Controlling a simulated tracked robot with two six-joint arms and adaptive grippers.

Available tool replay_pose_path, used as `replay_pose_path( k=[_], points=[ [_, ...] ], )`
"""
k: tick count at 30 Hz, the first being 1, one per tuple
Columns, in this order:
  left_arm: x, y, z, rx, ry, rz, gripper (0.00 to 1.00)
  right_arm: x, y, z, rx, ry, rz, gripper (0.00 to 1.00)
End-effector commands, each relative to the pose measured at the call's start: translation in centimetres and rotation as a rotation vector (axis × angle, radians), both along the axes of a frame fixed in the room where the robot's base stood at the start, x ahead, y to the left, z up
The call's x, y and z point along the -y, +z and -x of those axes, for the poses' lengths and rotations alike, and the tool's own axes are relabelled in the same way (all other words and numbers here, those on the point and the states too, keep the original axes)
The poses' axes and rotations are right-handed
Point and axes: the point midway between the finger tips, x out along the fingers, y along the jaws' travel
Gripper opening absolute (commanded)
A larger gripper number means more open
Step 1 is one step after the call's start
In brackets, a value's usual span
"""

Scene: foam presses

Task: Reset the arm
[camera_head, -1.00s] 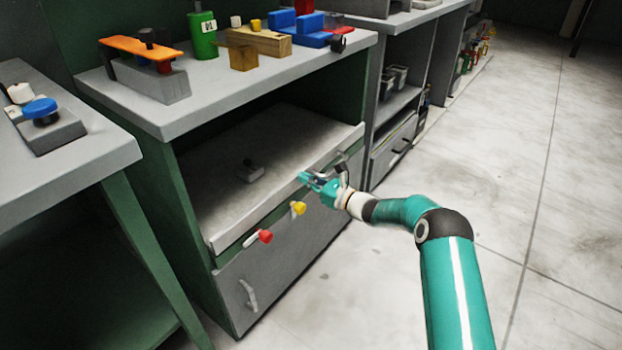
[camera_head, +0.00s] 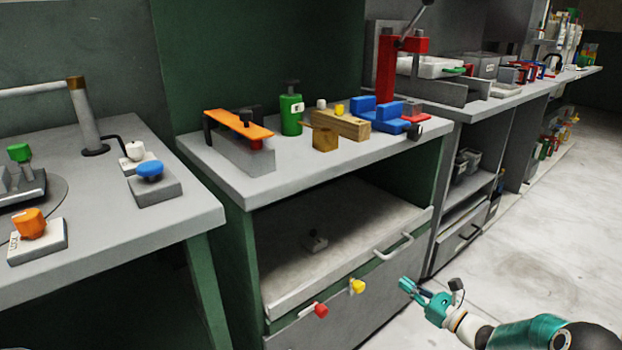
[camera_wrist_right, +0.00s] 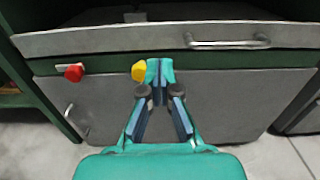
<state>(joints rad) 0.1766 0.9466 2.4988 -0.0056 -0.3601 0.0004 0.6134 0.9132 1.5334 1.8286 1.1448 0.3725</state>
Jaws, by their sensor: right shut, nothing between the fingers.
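My right gripper (camera_head: 412,290) is in the lower right of the head view, its teal arm coming in from the right edge. Its fingers are shut with nothing between them. It is apart from the cabinet, in front of the upper drawer's handle (camera_head: 393,246) and lower in the picture. In the right wrist view the gripper (camera_wrist_right: 160,75) points at the cabinet front, and its tips overlap the yellow knob (camera_wrist_right: 138,71). The handle (camera_wrist_right: 228,43) lies up and right of the tips. My left gripper is not in view.
A red knob (camera_head: 321,310) and a yellow knob (camera_head: 357,286) stick out of the cabinet front. The cabinet top (camera_head: 232,180) carries an orange-topped fixture, a green cylinder and blue blocks. Free floor (camera_head: 545,230) lies to the right.

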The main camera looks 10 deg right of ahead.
Motion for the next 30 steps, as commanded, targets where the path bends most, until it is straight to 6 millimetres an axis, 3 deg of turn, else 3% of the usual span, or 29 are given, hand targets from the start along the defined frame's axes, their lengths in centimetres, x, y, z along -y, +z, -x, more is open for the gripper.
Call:
replay_pose_path(
  k=[4,8,12,14,18,21,25,27,30],
  points=[
    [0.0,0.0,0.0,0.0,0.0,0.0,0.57,-3.9,1.1,-1.0,0.016,0.064,-0.004,0.0],
    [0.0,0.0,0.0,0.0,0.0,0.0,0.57,-10.8,0.0,0.6,-0.032,0.207,-0.014,0.0],
    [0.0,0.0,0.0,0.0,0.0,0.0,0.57,-18.8,-4.1,5.8,-0.16,0.438,0.08,0.0],
    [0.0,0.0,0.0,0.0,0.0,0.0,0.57,-21.7,-6.2,8.8,-0.215,0.546,0.148,0.0],
    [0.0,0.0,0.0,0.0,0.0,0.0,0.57,-26.3,-11.1,17.3,-0.313,0.813,0.356,0.0],
    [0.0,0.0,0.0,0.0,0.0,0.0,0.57,-27.7,-14.3,24.1,-0.335,1.028,0.549,0.0],
    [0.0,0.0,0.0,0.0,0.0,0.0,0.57,-26.7,-18.0,32.9,-0.254,1.338,0.872,0.0],
    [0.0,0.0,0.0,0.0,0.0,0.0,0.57,-25.4,-19.4,36.0,-0.152,1.471,1.036,0.0],
    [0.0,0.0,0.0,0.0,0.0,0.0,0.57,-23.8,-20.5,38.2,0.024,1.598,1.231,0.0]
  ],
)
